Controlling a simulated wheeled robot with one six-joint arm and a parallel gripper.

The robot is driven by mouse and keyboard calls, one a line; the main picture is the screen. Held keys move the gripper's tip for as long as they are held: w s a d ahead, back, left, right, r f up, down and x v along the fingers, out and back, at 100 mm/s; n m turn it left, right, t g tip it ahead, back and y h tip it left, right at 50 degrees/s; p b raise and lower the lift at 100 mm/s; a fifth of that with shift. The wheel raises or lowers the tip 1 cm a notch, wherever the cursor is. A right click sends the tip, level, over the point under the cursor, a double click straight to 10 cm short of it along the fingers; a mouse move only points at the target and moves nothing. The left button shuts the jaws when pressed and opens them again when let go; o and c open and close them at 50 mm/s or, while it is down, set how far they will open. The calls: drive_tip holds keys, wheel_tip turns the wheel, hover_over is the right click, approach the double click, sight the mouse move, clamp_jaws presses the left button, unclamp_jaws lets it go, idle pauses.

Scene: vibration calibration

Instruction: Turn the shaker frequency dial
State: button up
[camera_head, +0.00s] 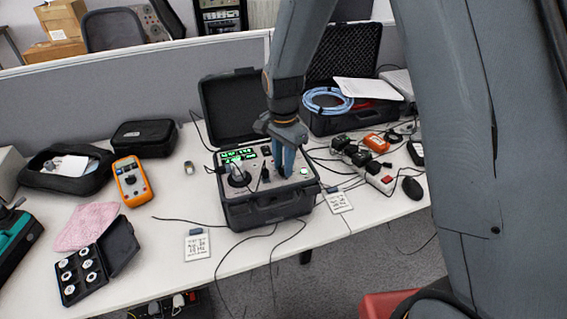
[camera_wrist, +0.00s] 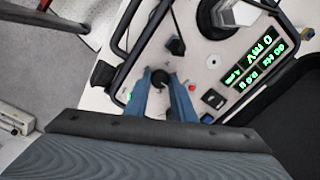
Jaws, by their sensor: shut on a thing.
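The portable shaker unit (camera_head: 268,206) is an open black case on the desk. Its pale panel holds green lit displays (camera_head: 238,156), which also show in the wrist view (camera_wrist: 262,62). A dark round shaker head (camera_head: 238,176) sits at the panel's left. My gripper (camera_head: 284,172) reaches down onto the panel's right part. In the wrist view, its two blue-grey fingers (camera_wrist: 164,88) are closed around a small black dial (camera_wrist: 159,79). The fingers partly hide the dial. Another black knob (camera_wrist: 176,46) stands free beside it.
An orange multimeter (camera_head: 132,181), a black tray of round parts (camera_head: 84,274) and a pink cloth (camera_head: 86,226) lie to the left. An open case with a blue hose (camera_head: 327,100) stands behind. Cables, a power strip (camera_head: 378,180) and a mouse (camera_head: 412,188) lie to the right.

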drive_tip(key=shift+w+r, duration=0.1)
drive_tip(key=o, duration=1.1)
drive_tip(key=shift+c, duration=0.2)
drive_tip(key=shift+r+b, duration=1.1)
drive_tip(key=shift+r, duration=2.75)
drive_tip(key=s+d+f+n+t+b, duration=0.1)
drive_tip(key=s+d+f+n+b, duration=0.1)
drive_tip(key=s+d+n, duration=0.7)
drive_tip(key=s+d, duration=0.6)
drive_tip(key=shift+s+d+f+n, duration=0.15)
drive_tip(key=shift+s+f+n, duration=0.1)
drive_tip(key=shift+n, duration=0.15)
